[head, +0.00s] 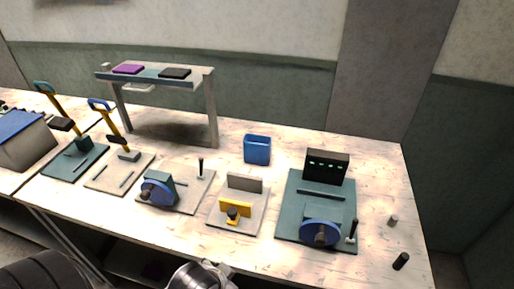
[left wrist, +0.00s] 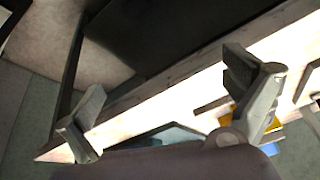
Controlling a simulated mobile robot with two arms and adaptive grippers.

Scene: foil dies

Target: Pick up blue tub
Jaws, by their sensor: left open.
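The blue tub (head: 257,150) stands upright on the workbench, behind the small plate with the yellow clamp. It looks open at the top, and nothing touches it. My left gripper (left wrist: 168,112) is open in the left wrist view, with its two grey fingers wide apart and nothing between them. A metal part of my arm shows at the bottom edge of the head view, in front of the bench and well short of the tub. I cannot tell whether the tub shows in the left wrist view. My right gripper is not in view.
The workbench (head: 375,180) holds a yellow-clamp plate (head: 218,222), a blue-wheel plate (head: 204,189), and a teal machine (head: 290,225) with a dark display. A raised shelf (head: 203,78) stands behind left. Lever presses stand at left. Bare bench surrounds the tub's back and sides.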

